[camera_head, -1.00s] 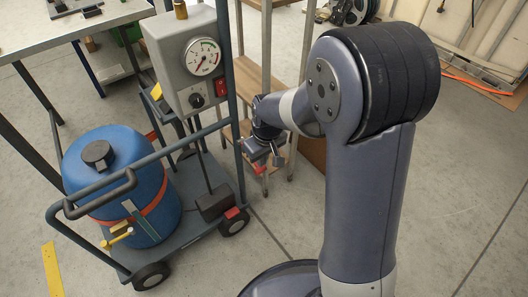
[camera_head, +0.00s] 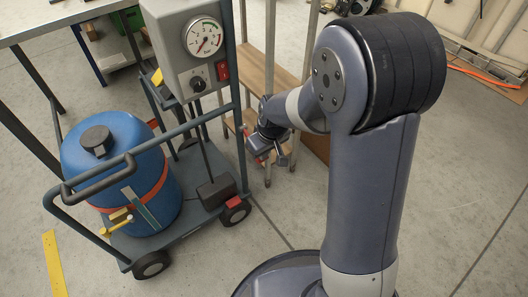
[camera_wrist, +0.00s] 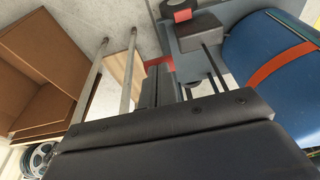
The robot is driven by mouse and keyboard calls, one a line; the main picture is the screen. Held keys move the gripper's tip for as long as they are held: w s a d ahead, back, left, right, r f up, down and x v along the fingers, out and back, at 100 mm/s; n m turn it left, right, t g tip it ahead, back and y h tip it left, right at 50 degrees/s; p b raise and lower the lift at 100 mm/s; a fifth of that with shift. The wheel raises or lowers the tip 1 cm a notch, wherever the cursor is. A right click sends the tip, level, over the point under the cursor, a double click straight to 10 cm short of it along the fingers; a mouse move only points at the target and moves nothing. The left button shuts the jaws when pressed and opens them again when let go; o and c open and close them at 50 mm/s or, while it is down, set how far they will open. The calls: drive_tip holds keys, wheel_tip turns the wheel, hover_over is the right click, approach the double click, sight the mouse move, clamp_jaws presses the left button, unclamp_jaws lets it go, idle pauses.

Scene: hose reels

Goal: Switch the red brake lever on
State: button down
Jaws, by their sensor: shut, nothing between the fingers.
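The red brake lever (camera_head: 232,201) is a small red piece at the near right wheel of the blue-grey cart (camera_head: 205,222). In the wrist view a red piece (camera_wrist: 183,15) shows against a dark wheel at the top. Whether the lever is on or off cannot be told. My gripper (camera_head: 262,154) is shut and empty, in the air to the right of the cart, above and right of the lever in the head view. It looks apart from the lever. In the wrist view my dark fingers (camera_wrist: 165,86) point up the picture.
The cart carries a blue drum (camera_head: 120,165) and a gauge box (camera_head: 190,48) with a red switch (camera_head: 223,71). A wooden shelf (camera_head: 262,78) on metal legs stands just behind my gripper. A cardboard box (camera_wrist: 38,75) shows in the wrist view.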

drive_tip(key=shift+f+b, duration=0.4)
drive_tip(key=shift+f, duration=0.25)
drive_tip(key=b+x, duration=0.2)
drive_tip(key=x, duration=0.1)
drive_tip(key=shift+f, duration=0.1)
drive_tip(key=w+f, duration=0.1)
drive_tip(key=w+a+f, duration=0.1)
drive_tip(key=f, duration=0.1)
drive_tip(key=shift+w+a+f+b, duration=0.1)
drive_tip(key=shift+a+f+b, duration=0.15)
drive_tip(key=shift+b, duration=0.15)
drive_tip(key=shift+w+a+f, duration=0.5)
drive_tip(key=shift+w+a, duration=0.05)
drive_tip(key=shift+w, duration=0.25)
drive_tip(key=shift+w+a+f, duration=0.55)
drive_tip(key=shift+w, duration=0.25)
